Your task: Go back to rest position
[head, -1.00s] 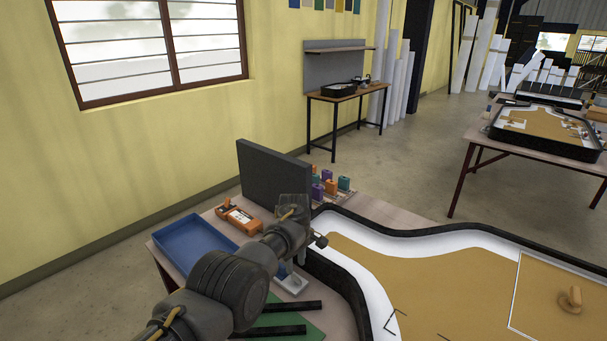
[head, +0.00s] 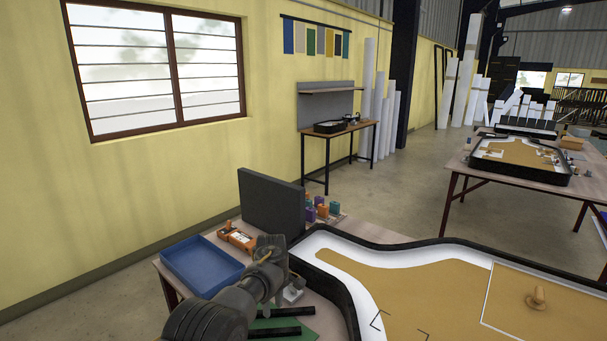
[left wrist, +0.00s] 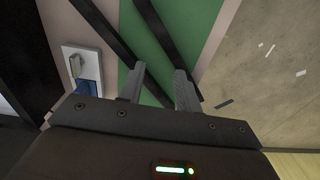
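My left arm comes in from the bottom of the head view, and its gripper (head: 270,262) is over the near left workbench. The left wrist view shows its two fingers (left wrist: 158,78) apart with nothing between them. They are above a green mat (left wrist: 150,25) with black bars (left wrist: 105,30) on it. The mat also shows in the head view (head: 300,322), partly behind my arm. A small white plate with a metal part (left wrist: 78,65) lies left of the fingers in the wrist view. My right gripper is not in view.
A blue tray (head: 200,265), an orange device (head: 237,237) and an upright dark panel (head: 270,203) stand near my left arm. A black-rimmed tan and white board (head: 420,285) fills the bench's right. Small coloured blocks (head: 322,208) sit behind. Open floor (head: 400,190) lies beyond.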

